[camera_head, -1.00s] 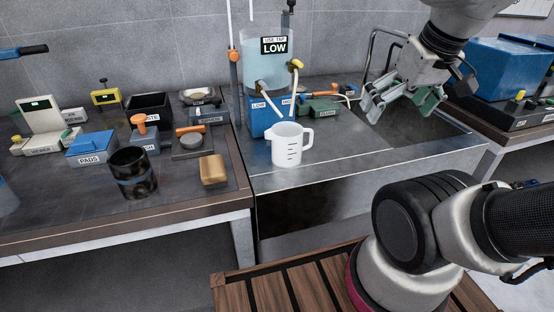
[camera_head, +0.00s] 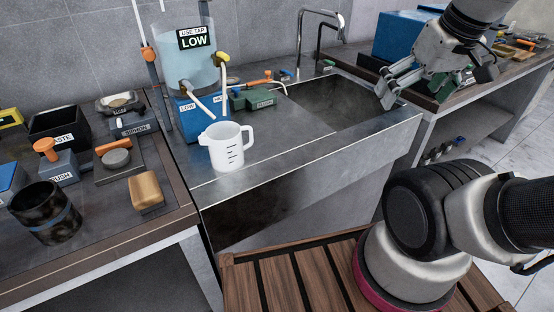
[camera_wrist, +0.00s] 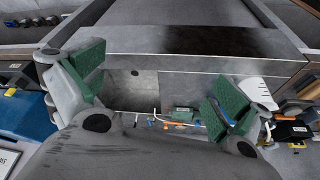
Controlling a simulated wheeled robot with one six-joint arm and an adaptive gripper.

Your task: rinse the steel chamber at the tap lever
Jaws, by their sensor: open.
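A dark, stained cylinder with a blue band (camera_head: 45,212) stands upright on the left bench in the head view. It may be the steel chamber, but no label shows. The tall curved tap (camera_head: 322,14) rises at the back of the steel sink (camera_head: 335,105). Small fittings (camera_head: 326,66) sit near its foot; I cannot tell which is the lever. My gripper (camera_head: 420,88) hangs by the sink's right end, far from the cylinder. In the wrist view my gripper (camera_wrist: 155,85) has its green-padded fingers wide apart, with nothing between them.
A white jug (camera_head: 227,147) stands on the sink's left ledge, before a clear tank labelled LOW (camera_head: 187,66). A green box (camera_head: 252,97) sits behind it. A sponge-like tan block (camera_head: 146,190) lies near the left bench edge. A blue case (camera_head: 402,35) occupies the right bench.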

